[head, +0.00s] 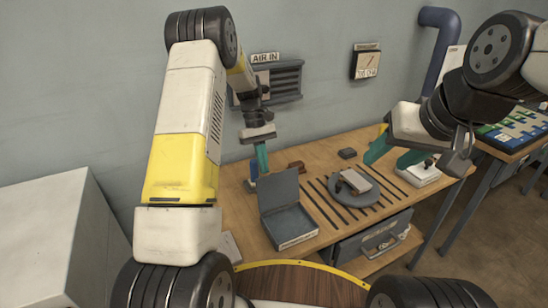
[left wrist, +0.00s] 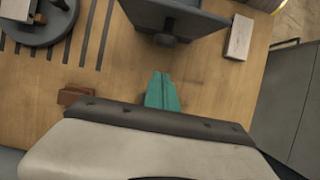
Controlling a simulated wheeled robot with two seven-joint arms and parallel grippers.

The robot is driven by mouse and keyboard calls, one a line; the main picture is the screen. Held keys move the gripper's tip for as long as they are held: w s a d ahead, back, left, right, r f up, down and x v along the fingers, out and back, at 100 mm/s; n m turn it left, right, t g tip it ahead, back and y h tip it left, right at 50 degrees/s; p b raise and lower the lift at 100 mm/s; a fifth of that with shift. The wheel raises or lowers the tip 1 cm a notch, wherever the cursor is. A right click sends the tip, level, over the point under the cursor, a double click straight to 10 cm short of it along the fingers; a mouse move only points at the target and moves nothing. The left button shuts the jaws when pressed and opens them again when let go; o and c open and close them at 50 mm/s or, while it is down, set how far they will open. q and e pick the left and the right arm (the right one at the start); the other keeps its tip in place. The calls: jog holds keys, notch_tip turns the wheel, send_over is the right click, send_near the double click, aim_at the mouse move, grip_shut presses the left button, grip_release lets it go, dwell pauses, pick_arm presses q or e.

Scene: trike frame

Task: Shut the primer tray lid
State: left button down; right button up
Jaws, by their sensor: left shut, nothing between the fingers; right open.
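The primer tray (head: 291,228) is a grey, shallow box on the wooden bench. Its lid (head: 279,191) stands open, raised at the tray's back edge. In the left wrist view the lid (left wrist: 172,16) shows from behind, with a round dark knob (left wrist: 168,38) on it. My left gripper (head: 262,158) has teal fingers, shut and empty, behind the lid. In the left wrist view its fingers (left wrist: 162,92) appear apart from the lid. My right gripper (head: 392,153) is open and empty over the bench's right part. The tray's inside is partly visible.
A round grey plate (head: 353,198) with a small object on it sits right of the tray, over dark slots. A red-brown block (head: 296,166) lies behind the tray. A pale block (left wrist: 239,37) lies beside the lid. A wall vent (head: 284,82) is behind.

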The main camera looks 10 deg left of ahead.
aim_at(276, 187)
pick_arm(q)
jog(key=shift+s+d+r, duration=0.25)
jog(key=shift+s+d, duration=0.2)
jog(key=shift+s, duration=0.2)
jog(key=shift+s+d+r, duration=0.25)
jog(key=shift+s+d, duration=0.2)
jog(key=shift+s, duration=0.15)
jog(key=shift+s+r, duration=0.1)
